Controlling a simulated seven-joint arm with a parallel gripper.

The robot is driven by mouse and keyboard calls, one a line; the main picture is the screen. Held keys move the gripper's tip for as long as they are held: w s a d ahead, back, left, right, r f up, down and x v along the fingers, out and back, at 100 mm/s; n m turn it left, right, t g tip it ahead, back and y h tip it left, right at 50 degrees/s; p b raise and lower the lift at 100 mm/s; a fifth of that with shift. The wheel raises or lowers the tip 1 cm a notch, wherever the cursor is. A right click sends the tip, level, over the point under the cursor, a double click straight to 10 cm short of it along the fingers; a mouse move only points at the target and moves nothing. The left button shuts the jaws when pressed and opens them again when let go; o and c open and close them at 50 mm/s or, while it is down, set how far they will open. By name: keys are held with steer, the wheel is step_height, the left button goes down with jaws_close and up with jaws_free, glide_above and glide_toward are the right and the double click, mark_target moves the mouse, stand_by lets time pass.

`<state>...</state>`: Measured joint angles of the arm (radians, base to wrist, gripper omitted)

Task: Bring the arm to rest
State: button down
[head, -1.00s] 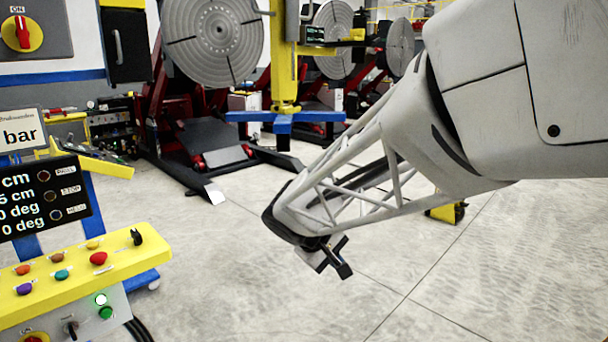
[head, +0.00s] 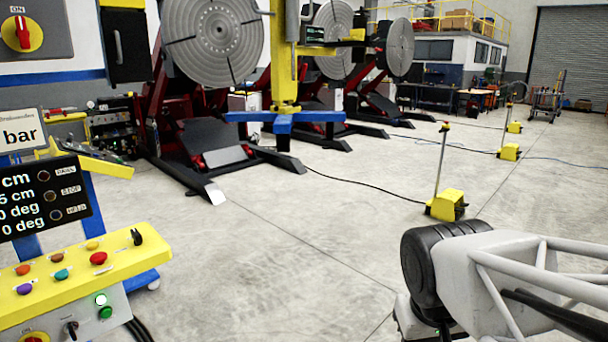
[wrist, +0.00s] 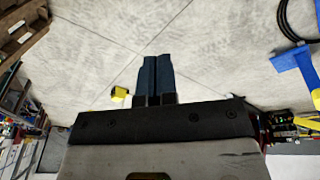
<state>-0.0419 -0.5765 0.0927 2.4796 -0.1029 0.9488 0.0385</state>
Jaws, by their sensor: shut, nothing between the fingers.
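My gripper (wrist: 157,75) shows in the wrist view with its two dark fingers side by side, shut and empty, over bare concrete floor. In the head view only my arm shows, at the lower right; the fingers are out of sight there. The tilting positioner's round grey faceplate (head: 213,40) stands upright at the upper left, on a dark red frame, well away from my arm.
A yellow control panel (head: 85,270) with coloured buttons and a lit green lamp stands at the lower left. A yellow pedal box (head: 447,206) with a post is on the floor beyond my arm. The middle floor (head: 290,250) is clear.

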steer(key=shift+s+d+f+m+y, duration=0.1)
steer(key=shift+s+m+y, duration=0.1)
steer(key=shift+s, duration=0.6)
steer(key=shift+s+d+f+m+y, duration=0.1)
steer(key=shift+s+m+y, duration=0.1)
steer(key=shift+s, duration=0.55)
stand_by(1.3)
